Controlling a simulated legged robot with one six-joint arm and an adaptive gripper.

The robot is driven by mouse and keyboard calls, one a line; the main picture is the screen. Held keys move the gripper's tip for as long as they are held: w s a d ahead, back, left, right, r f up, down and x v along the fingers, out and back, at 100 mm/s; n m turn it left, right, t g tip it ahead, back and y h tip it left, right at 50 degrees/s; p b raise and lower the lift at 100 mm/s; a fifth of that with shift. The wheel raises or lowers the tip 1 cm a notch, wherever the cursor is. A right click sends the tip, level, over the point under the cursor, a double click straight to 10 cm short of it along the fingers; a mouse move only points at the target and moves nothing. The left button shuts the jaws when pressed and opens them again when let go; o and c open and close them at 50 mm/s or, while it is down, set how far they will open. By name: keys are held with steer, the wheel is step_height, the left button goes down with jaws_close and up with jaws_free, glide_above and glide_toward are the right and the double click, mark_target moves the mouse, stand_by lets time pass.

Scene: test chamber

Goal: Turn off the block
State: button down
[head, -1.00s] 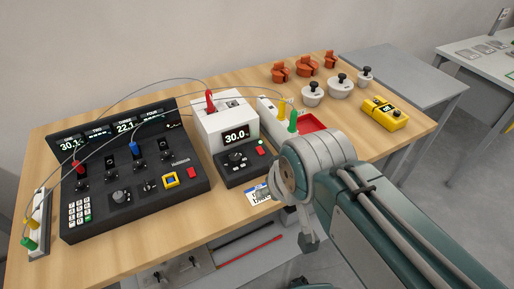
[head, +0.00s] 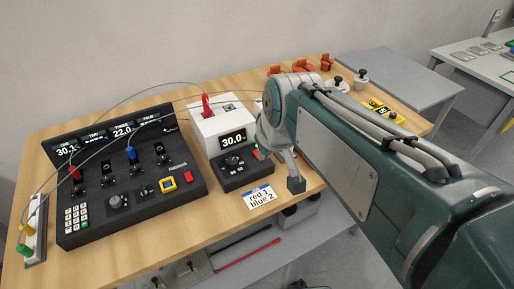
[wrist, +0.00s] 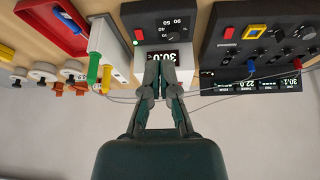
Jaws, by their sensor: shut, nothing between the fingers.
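The block is a white unit (head: 228,127) with a dark sloped front panel (head: 240,172), and its display reads 30.0. A red probe stands in its top. A red button (head: 256,152) sits at the panel's right side, partly beside my arm. In the wrist view, which is upside down, the display (wrist: 160,57) lies behind my fingertips, and the red button (wrist: 138,34) and a dial (wrist: 176,36) show above them. My gripper (wrist: 163,66) is shut and empty, pointing toward the panel. I cannot tell the exact gap.
Left of the block stands a black console (head: 130,185) with a keypad and coloured plugs. Thin cables arch over both. A label card (head: 260,198) lies at the table's front edge. A yellow device (head: 383,108) sits at the right. A red tray (wrist: 62,27) lies beside the block.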

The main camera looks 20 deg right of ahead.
glide_above(256, 151)
steer(key=s, duration=0.5)
steer(key=f, duration=0.2)
steer(key=shift+d+n+g, duration=0.25)
steer(key=shift+n+g, duration=0.15)
steer(key=x, duration=1.3)
steer(key=shift+s+a+f, duration=0.15)
steer(key=shift+s+f, duration=0.1)
steer(key=shift+f, duration=0.3)
